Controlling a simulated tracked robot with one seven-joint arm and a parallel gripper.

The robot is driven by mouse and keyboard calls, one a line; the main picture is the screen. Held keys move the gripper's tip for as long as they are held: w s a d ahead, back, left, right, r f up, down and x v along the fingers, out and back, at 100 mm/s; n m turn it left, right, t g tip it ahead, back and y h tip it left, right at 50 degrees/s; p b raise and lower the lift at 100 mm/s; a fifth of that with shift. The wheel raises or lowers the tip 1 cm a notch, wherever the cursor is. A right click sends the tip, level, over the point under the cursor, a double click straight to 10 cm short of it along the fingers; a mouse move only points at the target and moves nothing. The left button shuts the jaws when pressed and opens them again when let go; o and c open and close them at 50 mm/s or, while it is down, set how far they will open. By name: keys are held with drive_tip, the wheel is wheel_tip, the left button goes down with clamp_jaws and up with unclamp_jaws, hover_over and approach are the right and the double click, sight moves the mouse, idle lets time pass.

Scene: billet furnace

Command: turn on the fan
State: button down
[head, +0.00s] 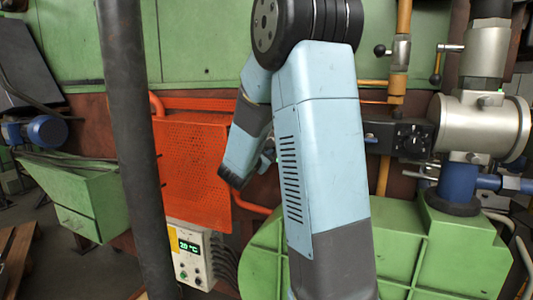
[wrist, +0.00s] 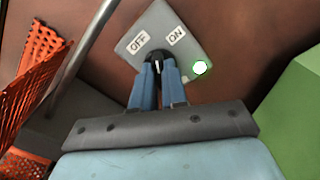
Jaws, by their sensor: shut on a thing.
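In the wrist view a grey switch plate (wrist: 155,35) is fixed to a brown wall, with an OFF label on its left and an ON label on its right. A dark rotary knob (wrist: 157,60) with a white mark sits at the plate's lower part. I cannot tell surely which label the mark points to. A round lamp (wrist: 201,68) at the plate's right corner glows white with a green rim. My gripper (wrist: 158,76) has its blue fingers shut on the knob, one on each side. In the head view my arm hides the switch. The fan itself is not identifiable.
An orange perforated guard (head: 195,170) stands left of my arm, and shows at the left of the wrist view. A green housing (head: 430,250) is at right. A control box (head: 190,256) reads about 20 °C. A dark post (head: 130,140) stands at left.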

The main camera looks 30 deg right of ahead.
drive_tip(key=shift+m, duration=0.3)
drive_tip(key=shift+f+m, duration=0.1)
drive_tip(key=shift+m, duration=2.3)
drive_tip(key=c, duration=1.2)
unclamp_jaws()
drive_tip(key=shift+s, duration=0.1)
drive_tip(key=shift+o, duration=0.2)
drive_tip(key=v, duration=1.3)
drive_tip(key=shift+s+a, duration=0.2)
drive_tip(key=shift+a, duration=0.15)
drive_tip(key=shift+d, duration=0.1)
